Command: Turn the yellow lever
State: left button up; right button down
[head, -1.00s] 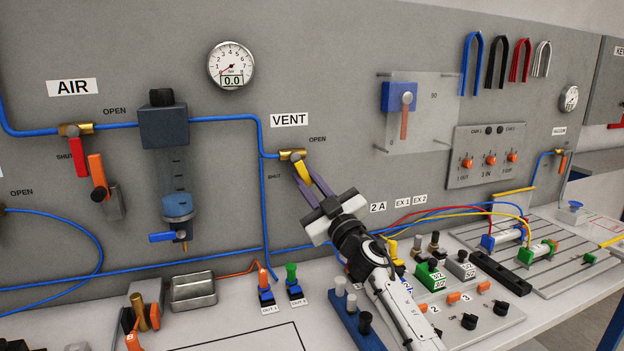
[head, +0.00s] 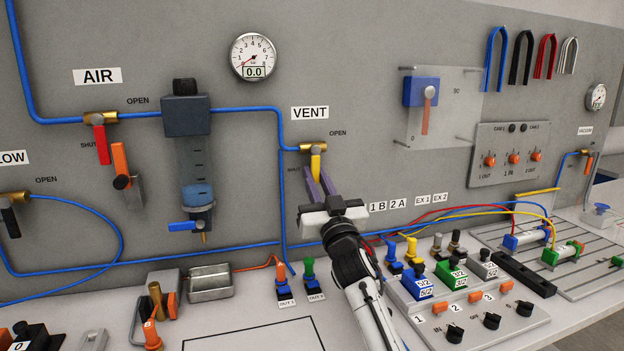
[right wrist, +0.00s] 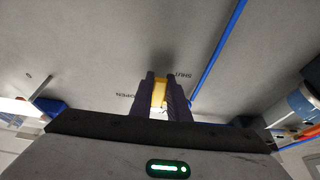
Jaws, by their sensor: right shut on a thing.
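The yellow lever (head: 316,161) hangs from a brass valve (head: 313,147) under the VENT sign (head: 309,113) on the grey panel. It points nearly straight down, between the OPEN and SHUT labels. My right gripper (head: 320,183) is shut on the lever's lower part, its purple fingers on either side of it. In the right wrist view the yellow lever (right wrist: 160,93) shows between the two fingers (right wrist: 160,98), with OPEN to the left and SHUT to the right. My left gripper does not show.
A red lever (head: 102,145) hangs on the AIR valve at left. A filter unit (head: 187,150) and blue tubing are left of my gripper. A gauge (head: 253,57) sits above.

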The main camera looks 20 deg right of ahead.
jog(key=shift+r, duration=0.1)
jog(key=c, duration=1.7)
grip_release()
jog(key=shift+a, duration=0.1)
jog(key=shift+s+f, duration=0.15)
jog(key=shift+f, duration=0.05)
jog(key=v, duration=1)
